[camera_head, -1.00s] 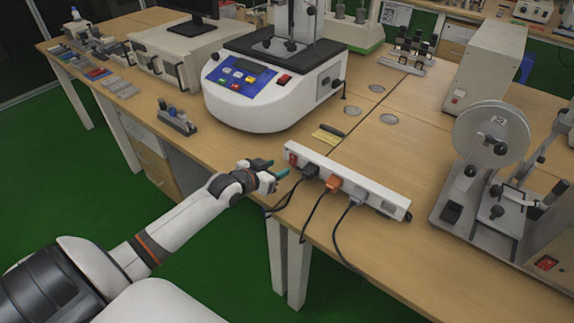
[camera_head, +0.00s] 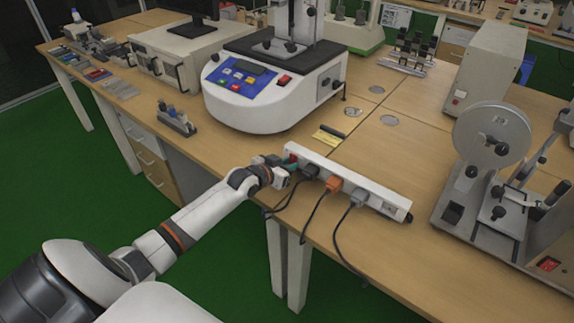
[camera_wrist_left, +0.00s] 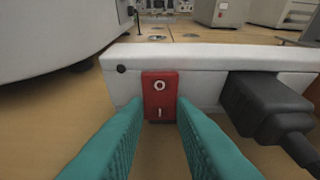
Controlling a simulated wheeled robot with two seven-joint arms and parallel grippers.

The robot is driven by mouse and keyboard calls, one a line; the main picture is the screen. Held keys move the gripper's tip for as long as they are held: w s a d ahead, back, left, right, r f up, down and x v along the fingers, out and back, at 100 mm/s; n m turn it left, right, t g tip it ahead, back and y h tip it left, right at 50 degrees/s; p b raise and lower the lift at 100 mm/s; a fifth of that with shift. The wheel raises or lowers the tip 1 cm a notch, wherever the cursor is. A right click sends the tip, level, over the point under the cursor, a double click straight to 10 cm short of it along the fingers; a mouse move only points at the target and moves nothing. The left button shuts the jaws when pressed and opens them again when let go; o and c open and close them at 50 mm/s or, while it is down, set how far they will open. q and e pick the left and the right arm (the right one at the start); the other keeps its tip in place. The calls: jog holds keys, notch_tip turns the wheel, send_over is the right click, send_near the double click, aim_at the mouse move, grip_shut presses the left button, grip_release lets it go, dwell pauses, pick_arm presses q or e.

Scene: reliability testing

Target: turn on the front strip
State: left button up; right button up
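The white power strip (camera_head: 345,181) lies along the front edge of the wooden table. Its red rocker switch (camera_wrist_left: 160,95) is at the strip's left end, marked O above and I below; I cannot tell which side is pressed. My left gripper (camera_head: 285,163) is at that end in the head view, partly covering the switch. In the left wrist view its teal fingers (camera_wrist_left: 158,118) are apart and empty, one on each side of the switch's lower part. I cannot tell whether they touch it. My right gripper is not in view.
A black plug (camera_wrist_left: 265,108) sits just right of the switch, with an orange plug (camera_head: 333,184) and a grey plug (camera_head: 358,195) farther along. Their cords hang over the table edge. A white machine (camera_head: 262,95) stands behind the strip, a metal wheel device (camera_head: 492,140) to the right.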

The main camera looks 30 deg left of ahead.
pick_arm(q)
jog(key=shift+f+t+b, duration=0.7)
jog(key=shift+t+b, duration=0.3)
jog(key=shift+b, duration=0.95)
jog(key=shift+r+t+b, duration=0.15)
jog(key=shift+t+b, duration=0.3)
jog(key=shift+t, duration=0.05)
jog(key=shift+r, duration=0.15)
jog(key=o, duration=1)
jog(key=s, duration=0.4)
jog(key=s+r+p, duration=0.1)
jog(key=s, duration=0.3)
jog(key=s+a, duration=0.1)
jog(key=s, duration=0.2)
jog(key=shift+s+r, duration=0.3)
jog(key=shift+s, duration=0.1)
